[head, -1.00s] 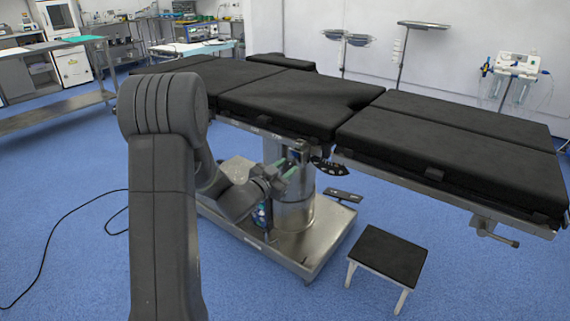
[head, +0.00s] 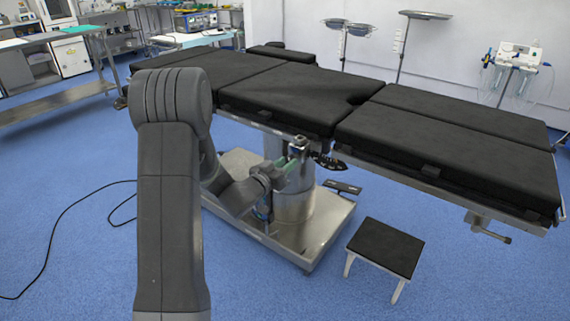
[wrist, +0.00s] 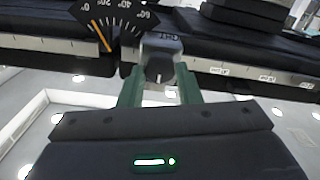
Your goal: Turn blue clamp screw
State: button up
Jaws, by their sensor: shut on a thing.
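The clamp with its screw (head: 298,146) sits on the side rail of the operating table, just left of the dark fan-shaped scale. In the wrist view the clamp screw (wrist: 160,70) is a grey piece between my green fingers, and its blue colour does not show there. My gripper (wrist: 160,82) is shut on it, one finger on each side. In the head view my gripper (head: 288,170) reaches up to the clamp from below left, and the contact is too small to see clearly.
The angle scale (wrist: 112,22) with an orange pointer is close above the fingers. The black tabletop (head: 280,95) overhangs the clamp. The steel column (head: 294,205) and base (head: 310,245) stand below. A step stool (head: 385,247) is at right. A cable lies on the blue floor at left.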

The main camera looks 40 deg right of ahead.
jog(key=shift+f, duration=0.1)
jog(key=o, duration=1)
jog(key=shift+c, duration=0.2)
jog(key=shift+a, duration=0.2)
jog(key=v, duration=1.3)
jog(key=shift+a+p, duration=0.25)
jog(key=shift+p, duration=0.05)
jog(key=shift+s+d, duration=0.1)
jog(key=x, duration=1.3)
jog(key=shift+d+b, duration=0.3)
jog(key=shift+d, duration=0.05)
